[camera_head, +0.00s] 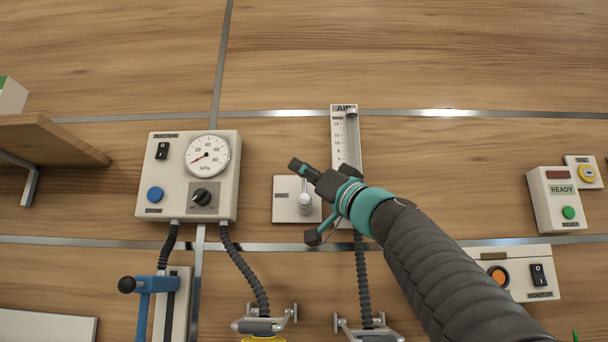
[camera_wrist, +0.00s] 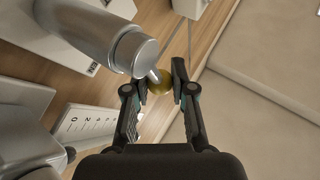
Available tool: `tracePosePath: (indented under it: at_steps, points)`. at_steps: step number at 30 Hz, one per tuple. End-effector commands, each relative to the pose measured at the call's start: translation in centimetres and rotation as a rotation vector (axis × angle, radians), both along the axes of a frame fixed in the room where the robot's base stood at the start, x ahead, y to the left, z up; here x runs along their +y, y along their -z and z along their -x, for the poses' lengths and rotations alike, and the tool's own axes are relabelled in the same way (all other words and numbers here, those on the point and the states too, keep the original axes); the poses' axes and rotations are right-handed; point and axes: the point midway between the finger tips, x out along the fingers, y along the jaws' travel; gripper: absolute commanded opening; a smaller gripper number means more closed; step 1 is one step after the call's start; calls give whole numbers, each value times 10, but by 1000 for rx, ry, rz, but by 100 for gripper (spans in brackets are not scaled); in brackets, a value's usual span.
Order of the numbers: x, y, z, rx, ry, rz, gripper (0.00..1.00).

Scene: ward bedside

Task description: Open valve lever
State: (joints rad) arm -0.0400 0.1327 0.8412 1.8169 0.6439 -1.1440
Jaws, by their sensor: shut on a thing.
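The valve lever is a silver hub (camera_head: 305,201) with a thin rod on a pale wall plate (camera_head: 284,209), left of the AIR gauge. In the head view the rod points up from the hub and its end is hidden by my gripper (camera_head: 300,169). In the wrist view the lever's silver hub (camera_wrist: 92,32) is at upper left, and its rod ends in a brass ball knob (camera_wrist: 160,83). My gripper (camera_wrist: 157,86) is shut on that knob, with one fingertip on each side. The plate's small label is too small to read surely.
The AIR flow gauge (camera_head: 339,137) stands just right of the lever, partly behind my arm. A suction box (camera_head: 179,199) with a dial is to the left. A blue lever (camera_head: 152,284) is at lower left. READY (camera_head: 553,206) and MONITOR (camera_head: 520,260) boxes are right.

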Motion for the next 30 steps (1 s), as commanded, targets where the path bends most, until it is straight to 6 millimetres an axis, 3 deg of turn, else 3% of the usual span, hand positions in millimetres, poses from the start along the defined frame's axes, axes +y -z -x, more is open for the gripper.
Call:
tracePosePath:
  at_steps: [1,3,4,17,30]
  points:
    - [0,1,0,1,1,1,31]
    - [0,0,0,1,1,1,49]
    - [0,0,0,1,1,1,50]
    - [-4,3,3,2,1,0,50]
    - [-40,36,36,1,3,1,50]
